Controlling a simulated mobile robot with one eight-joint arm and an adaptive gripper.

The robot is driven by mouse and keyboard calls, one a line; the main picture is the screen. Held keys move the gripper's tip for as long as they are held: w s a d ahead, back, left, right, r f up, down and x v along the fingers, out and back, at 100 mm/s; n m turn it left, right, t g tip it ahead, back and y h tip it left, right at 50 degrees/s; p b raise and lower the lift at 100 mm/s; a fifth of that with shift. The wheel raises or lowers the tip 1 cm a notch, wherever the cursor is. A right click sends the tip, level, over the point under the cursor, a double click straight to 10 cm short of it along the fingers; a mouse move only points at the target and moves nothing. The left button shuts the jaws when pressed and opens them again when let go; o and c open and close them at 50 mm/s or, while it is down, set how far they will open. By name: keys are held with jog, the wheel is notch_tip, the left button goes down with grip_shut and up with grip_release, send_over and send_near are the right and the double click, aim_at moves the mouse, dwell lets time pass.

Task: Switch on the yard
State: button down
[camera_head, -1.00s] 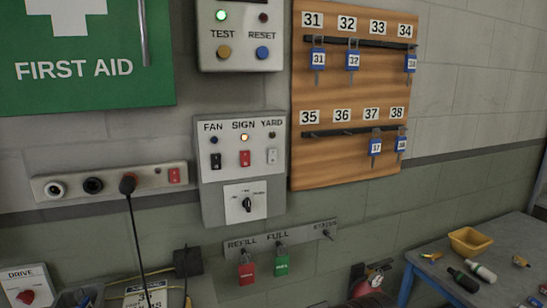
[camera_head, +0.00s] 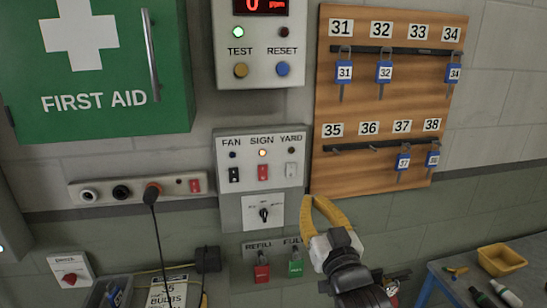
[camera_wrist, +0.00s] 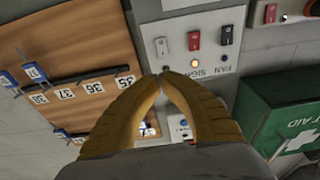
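The switch panel (camera_head: 222,185) hangs on the wall with FAN, SIGN and YARD labels. The YARD switch (camera_head: 291,170) is white, and the small lamp (camera_head: 292,151) above it is dark. The SIGN lamp (camera_head: 262,153) glows orange above a red switch (camera_head: 263,172); the FAN lamp is dark above a black switch (camera_head: 234,174). My gripper (camera_head: 308,199) has yellow fingers, shut and empty, below and right of the YARD switch. In the upside-down wrist view, the fingertips (camera_wrist: 163,74) meet just under the white switch (camera_wrist: 162,47) in the picture and hide the YARD label.
A rotary knob (camera_head: 265,214) sits below the switches. A wooden key board (camera_head: 330,100) with blue-tagged keys is close on the right. A TEST/RESET box (camera_head: 260,85) is above. A first aid cabinet (camera_head: 100,120) is at left.

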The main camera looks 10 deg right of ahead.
aim_at(293, 160)
jog(key=shift+a, duration=0.1)
jog(key=w, duration=0.4)
jog(key=w+r+b, duration=0.1)
jog(key=w, duration=0.7)
jog(key=shift+w+r, duration=0.25)
jog(key=shift+r, duration=0.1)
jog(key=shift+w+r, duration=0.1)
jog(key=shift+w, duration=0.6)
jog(key=shift+w+r, duration=0.2)
jog(key=shift+w, duration=0.25)
jog(key=shift+s, duration=0.1)
